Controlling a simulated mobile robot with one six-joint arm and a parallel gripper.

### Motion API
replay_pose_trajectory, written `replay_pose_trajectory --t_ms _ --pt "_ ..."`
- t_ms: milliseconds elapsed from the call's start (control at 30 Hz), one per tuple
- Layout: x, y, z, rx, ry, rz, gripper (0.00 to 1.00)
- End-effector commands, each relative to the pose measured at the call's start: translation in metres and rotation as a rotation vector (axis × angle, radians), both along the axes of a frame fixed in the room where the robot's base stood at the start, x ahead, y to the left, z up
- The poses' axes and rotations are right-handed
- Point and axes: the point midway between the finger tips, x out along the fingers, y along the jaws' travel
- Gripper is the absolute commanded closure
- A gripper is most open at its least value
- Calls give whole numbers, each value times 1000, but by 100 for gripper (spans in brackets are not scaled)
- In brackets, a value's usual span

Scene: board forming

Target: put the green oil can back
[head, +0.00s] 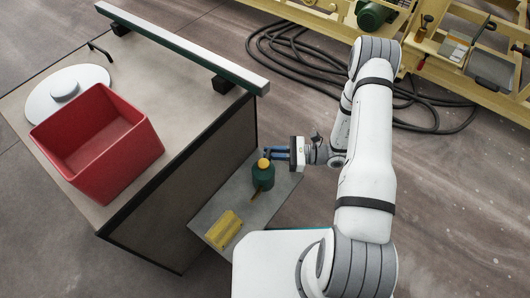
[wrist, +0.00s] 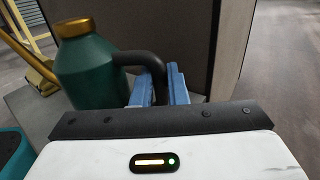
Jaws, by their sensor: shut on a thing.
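The green oil can (head: 263,179) has an orange-gold cap and stands upright at the low grey shelf beside the cabinet. In the wrist view the can (wrist: 88,78) fills the left side, and its dark curved handle (wrist: 150,58) reaches right to my gripper. My gripper (head: 268,154) has blue fingers and comes in from the right. Its fingers (wrist: 160,88) are shut on the handle. The can's base is hidden in the wrist view, and I cannot tell whether it touches the shelf.
The low grey shelf (head: 207,217) also bears a yellow block (head: 224,229). The cabinet top (head: 170,88) holds a red open bin (head: 130,150), a white round plate (head: 42,102) and a long rail (head: 185,45). Black cables (head: 290,60) lie coiled on the floor behind.

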Motion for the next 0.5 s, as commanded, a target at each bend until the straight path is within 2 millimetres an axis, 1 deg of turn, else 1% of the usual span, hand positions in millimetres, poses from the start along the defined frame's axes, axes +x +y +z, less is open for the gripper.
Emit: replay_pose_trajectory --t_ms 67,100,333,500 --pt "0 0 -3 1 1 0 100" --pt "0 0 -2 0 0 0 84" --pt "0 0 -2 0 0 -1 65" --pt "0 0 -2 0 0 -1 65"
